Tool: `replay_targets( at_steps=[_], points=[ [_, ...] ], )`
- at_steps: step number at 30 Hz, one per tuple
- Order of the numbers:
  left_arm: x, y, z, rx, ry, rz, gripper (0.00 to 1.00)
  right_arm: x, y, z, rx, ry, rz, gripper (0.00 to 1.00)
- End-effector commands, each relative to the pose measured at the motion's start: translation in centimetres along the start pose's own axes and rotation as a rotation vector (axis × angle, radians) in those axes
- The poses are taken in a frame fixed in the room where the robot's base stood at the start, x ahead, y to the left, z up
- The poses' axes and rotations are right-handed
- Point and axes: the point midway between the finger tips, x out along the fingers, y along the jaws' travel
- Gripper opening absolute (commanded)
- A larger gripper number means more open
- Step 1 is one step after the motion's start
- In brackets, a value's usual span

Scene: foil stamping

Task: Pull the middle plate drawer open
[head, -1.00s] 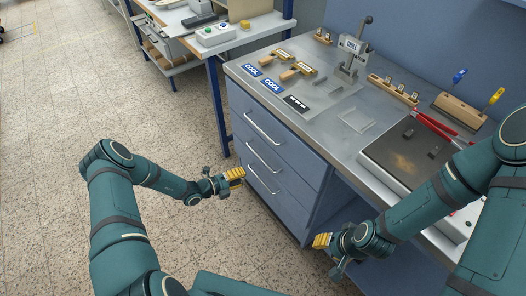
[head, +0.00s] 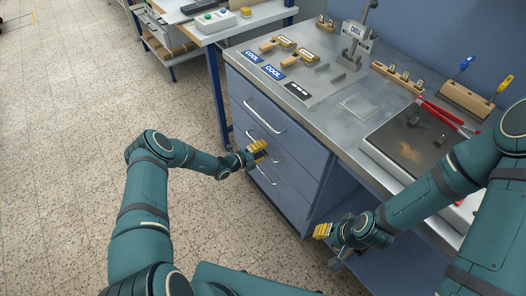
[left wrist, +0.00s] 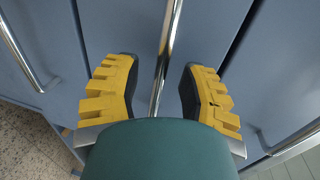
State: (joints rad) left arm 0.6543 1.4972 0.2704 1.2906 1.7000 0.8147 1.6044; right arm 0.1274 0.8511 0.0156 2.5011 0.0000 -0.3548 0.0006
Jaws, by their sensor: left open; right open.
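The blue-grey drawer unit under the bench has three stacked drawers with bar handles, all shut. The middle plate drawer (head: 290,155) has a chrome handle (head: 263,145), partly covered by my left gripper (head: 258,147). In the left wrist view my left gripper (left wrist: 160,90) is open, its yellow-padded fingers on either side of a chrome handle (left wrist: 165,60), with gaps on both sides. Whether the fingers reach past the bar I cannot tell. My right gripper (head: 322,231) is open and empty, low in front of the bench's open space.
The upper drawer handle (head: 264,116) and lower drawer handle (head: 262,173) stick out close by. The metal benchtop (head: 325,105) holds a press (head: 355,45), cards, wooden racks and a dark plate (head: 410,140). The speckled floor at left is clear.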

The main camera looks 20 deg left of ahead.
Motion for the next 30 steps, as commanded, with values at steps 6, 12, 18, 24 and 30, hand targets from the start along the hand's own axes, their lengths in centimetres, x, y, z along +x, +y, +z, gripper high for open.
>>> replay_targets(
  at_steps=[6,12,18,24,30],
  points=[
    [0.8,0.0,0.0,-0.001,0.0,0.0,0.41,0.2,0.1,0.0,0.0,0.001,0.0,0.39],
    [0.8,0.0,0.0,-0.001,0.0,0.0,0.41,0.2,0.1,0.0,0.0,0.001,0.0,0.39],
    [0.8,0.0,0.0,-0.001,0.0,0.0,0.0,0.2,0.1,0.0,0.0,0.001,0.0,0.39],
    [0.7,0.0,0.0,-0.001,0.0,0.0,0.0,0.1,0.0,0.0,0.0,0.001,0.0,0.39],
    [-1.4,0.3,0.1,-0.002,-0.003,0.001,0.0,-0.4,-0.1,0.0,0.0,-0.001,0.0,0.39]
  ],
)
